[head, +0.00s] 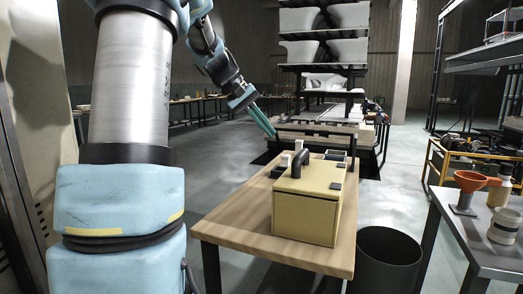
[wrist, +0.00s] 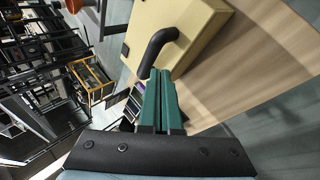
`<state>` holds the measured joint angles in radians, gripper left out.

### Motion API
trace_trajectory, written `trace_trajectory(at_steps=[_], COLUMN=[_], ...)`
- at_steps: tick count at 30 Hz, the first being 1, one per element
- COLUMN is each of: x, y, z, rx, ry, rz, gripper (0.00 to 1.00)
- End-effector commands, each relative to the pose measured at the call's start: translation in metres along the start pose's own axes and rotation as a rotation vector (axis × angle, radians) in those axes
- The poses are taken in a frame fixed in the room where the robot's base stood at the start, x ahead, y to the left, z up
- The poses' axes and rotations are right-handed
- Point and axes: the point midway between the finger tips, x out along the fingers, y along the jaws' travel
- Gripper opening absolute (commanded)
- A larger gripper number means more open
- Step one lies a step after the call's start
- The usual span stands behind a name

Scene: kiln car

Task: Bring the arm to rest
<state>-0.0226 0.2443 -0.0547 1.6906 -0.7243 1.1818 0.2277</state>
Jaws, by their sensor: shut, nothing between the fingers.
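My gripper (head: 271,132) hangs in the air above the far left part of the wooden table in the head view, its green fingers pointing down and to the right. In the wrist view the fingers of my gripper (wrist: 160,72) lie side by side, shut and empty. My arm stays raised, bent at the left of the head view. A yellow box (head: 307,211) with a black curved handle (head: 299,163) stands on the table (head: 228,222); the box also shows in the wrist view (wrist: 200,30), apparently apart from the fingers.
A dark bin (head: 388,262) stands right of the table. A grey side table (head: 462,232) at the right holds an orange funnel (head: 470,181) and a jar (head: 504,226). A kiln car with stacked white ware (head: 324,52) stands behind. The floor left of the car is open.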

Motion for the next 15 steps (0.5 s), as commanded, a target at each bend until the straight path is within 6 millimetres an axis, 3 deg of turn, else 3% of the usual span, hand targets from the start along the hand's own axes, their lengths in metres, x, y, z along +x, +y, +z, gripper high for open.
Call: trace_trajectory(at_steps=[6,9,15], x=[0.016,0.016,0.013], y=[-0.091,-0.126,-0.166], z=[0.086,0.128,0.189], rx=[-0.033,0.009,0.118], ry=[0.005,0.008,0.01], rz=[-0.366,-0.498,-0.633], gripper=[0.0,0.0,0.0])
